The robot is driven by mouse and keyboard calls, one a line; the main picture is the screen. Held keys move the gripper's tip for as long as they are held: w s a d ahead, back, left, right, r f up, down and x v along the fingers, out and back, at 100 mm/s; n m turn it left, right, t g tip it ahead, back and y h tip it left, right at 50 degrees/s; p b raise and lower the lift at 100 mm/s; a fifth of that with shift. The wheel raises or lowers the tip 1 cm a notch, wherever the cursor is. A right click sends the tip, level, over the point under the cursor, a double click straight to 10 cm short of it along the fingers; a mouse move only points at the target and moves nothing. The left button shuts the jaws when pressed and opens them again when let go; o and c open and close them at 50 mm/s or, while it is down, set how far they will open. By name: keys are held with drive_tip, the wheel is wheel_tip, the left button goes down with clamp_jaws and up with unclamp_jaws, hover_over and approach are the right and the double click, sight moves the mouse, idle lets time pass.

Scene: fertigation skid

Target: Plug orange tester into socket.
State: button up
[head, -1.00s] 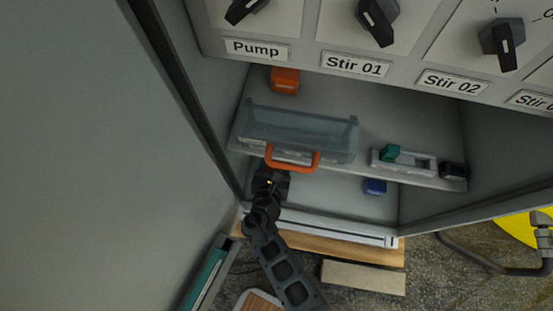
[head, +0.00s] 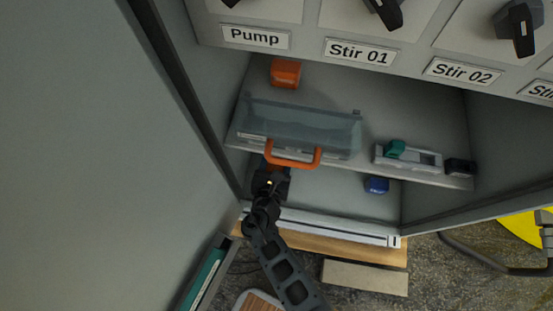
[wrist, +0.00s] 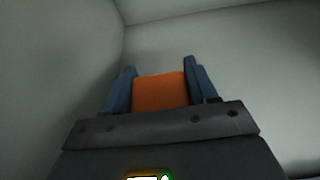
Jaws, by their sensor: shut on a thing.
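An orange block, which I take for the orange tester (wrist: 160,92), sits between the two blue-grey fingers of my gripper (wrist: 158,90) in the wrist view; the gripper is shut on it. In the head view my gripper (head: 270,180) is low at the left of the cabinet, just below the orange handle (head: 292,161) of a clear cover (head: 300,128). The held tester is largely hidden there. A light strip shows dimly behind the cover; I cannot make out a socket in it. No socket shows in the wrist view.
Another orange block (head: 285,73) is at the back of the cabinet. A green block (head: 395,148) sits on a light grey strip (head: 430,160), with a black block (head: 460,167) beside it. A blue block (head: 376,185) lies lower down. Cabinet walls close in on both sides.

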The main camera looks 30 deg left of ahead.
drive_tip(key=shift+f, duration=0.15)
drive_tip(key=shift+f+b, duration=0.2)
drive_tip(key=shift+b, duration=0.1)
idle(0.3)
drive_tip(key=o, duration=1.2)
drive_tip(key=p+v, duration=0.3)
drive_tip(key=v, duration=0.3)
drive_tip(key=shift+s+d+r, duration=0.1)
drive_tip(key=shift+s+r, duration=0.05)
drive_tip(key=shift+s, duration=0.05)
drive_tip(key=shift+s+d+r+p, duration=0.2)
drive_tip(key=shift+s+p, duration=0.15)
drive_tip(key=shift+s, duration=0.3)
drive_tip(key=shift+f, duration=0.1)
